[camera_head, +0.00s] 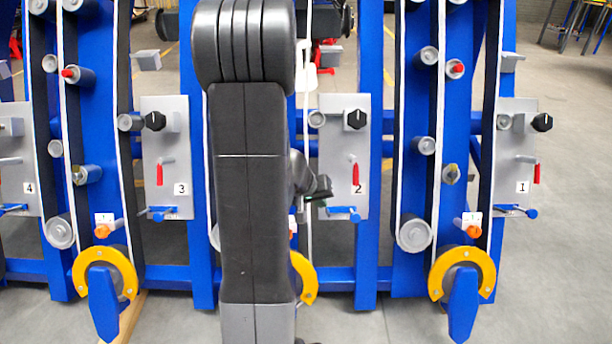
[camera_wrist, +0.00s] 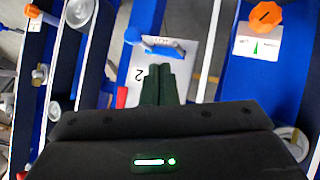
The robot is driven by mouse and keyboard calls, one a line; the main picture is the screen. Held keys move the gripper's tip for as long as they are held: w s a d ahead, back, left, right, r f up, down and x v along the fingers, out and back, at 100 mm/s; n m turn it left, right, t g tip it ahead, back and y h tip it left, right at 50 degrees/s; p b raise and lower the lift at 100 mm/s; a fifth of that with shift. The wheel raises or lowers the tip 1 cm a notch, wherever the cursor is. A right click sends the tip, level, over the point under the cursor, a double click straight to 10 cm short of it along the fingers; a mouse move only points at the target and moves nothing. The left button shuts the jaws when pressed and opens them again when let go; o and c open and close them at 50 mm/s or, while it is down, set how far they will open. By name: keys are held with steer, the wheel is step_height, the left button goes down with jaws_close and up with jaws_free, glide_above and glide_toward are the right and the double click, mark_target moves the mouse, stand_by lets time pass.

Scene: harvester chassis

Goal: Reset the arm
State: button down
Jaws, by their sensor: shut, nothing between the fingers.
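My arm stands upright in the middle of the head view and covers part of the machine behind it. My gripper (camera_head: 318,198) shows at the arm's right side, in front of the left edge of the grey panel (camera_head: 343,190) marked 2. In the wrist view my gripper (camera_wrist: 160,70) is shut, with its dark fingers together and nothing between them. The fingers point at the panel 2 (camera_wrist: 150,62), near its blue handle (camera_wrist: 165,48). I cannot tell whether they touch the panel.
Blue frames hold grey panels marked 1 (camera_head: 515,150), 3 (camera_head: 167,150) and 4 (camera_head: 18,165), with black knobs and red levers. Rollers, orange knobs (camera_head: 473,231) and yellow guards (camera_head: 462,275) stick out. An orange knob (camera_wrist: 266,15) is at upper right in the wrist view. Bare floor (camera_head: 560,230) lies right.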

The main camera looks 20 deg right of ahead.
stand_by(0.3)
steer(key=s+d+r+b+x, duration=0.1)
steer(key=d+b+x, duration=0.1)
steer(key=x, duration=1)
steer(key=shift+d+b, duration=0.25)
steer(key=shift+b, duration=0.6)
steer(key=shift+s, duration=0.2)
